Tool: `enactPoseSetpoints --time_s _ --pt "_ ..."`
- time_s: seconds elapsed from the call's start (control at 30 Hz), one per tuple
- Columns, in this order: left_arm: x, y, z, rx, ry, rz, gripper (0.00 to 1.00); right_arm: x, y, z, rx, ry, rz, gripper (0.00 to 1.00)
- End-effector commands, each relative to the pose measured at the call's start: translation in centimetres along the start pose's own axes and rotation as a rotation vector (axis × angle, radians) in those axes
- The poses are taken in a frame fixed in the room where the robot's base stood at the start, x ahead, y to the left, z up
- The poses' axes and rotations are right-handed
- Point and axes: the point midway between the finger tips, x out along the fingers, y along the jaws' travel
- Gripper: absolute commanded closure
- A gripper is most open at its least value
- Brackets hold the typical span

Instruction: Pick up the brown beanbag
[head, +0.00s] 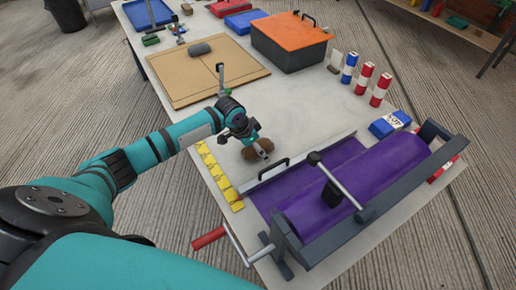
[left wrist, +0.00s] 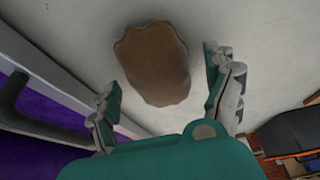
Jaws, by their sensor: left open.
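The brown beanbag (head: 258,148) lies on the light grey table, partly hidden behind my left gripper in the head view. My left gripper (head: 257,150) is just above it. In the left wrist view the beanbag (left wrist: 154,62) lies ahead of and between the two open fingers of my left gripper (left wrist: 162,80). Bare table shows on both sides of it, and neither finger appears to touch it. My right gripper is in neither view.
A purple roller machine (head: 355,185) with a dark frame and handle stands close right of the beanbag. A yellow strip (head: 218,176) runs along the table's left edge. A cardboard sheet (head: 195,80), a black box with orange lid (head: 290,45) and several cans (head: 364,78) stand farther back.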

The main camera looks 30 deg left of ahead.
Motion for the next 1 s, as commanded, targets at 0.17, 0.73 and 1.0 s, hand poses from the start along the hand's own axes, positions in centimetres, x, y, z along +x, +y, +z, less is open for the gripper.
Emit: enactPoseSetpoints --time_s 0.17,0.73,1.0 --pt "-0.03 -0.02 0.0 0.0 0.0 0.0 0.32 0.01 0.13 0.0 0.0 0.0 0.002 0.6" --pt "-0.16 -0.07 -0.13 0.0 0.003 -0.001 0.96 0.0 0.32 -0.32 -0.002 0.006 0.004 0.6" --pt "-0.5 -0.11 -0.3 0.0 0.004 -0.002 0.96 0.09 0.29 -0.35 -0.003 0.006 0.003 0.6"
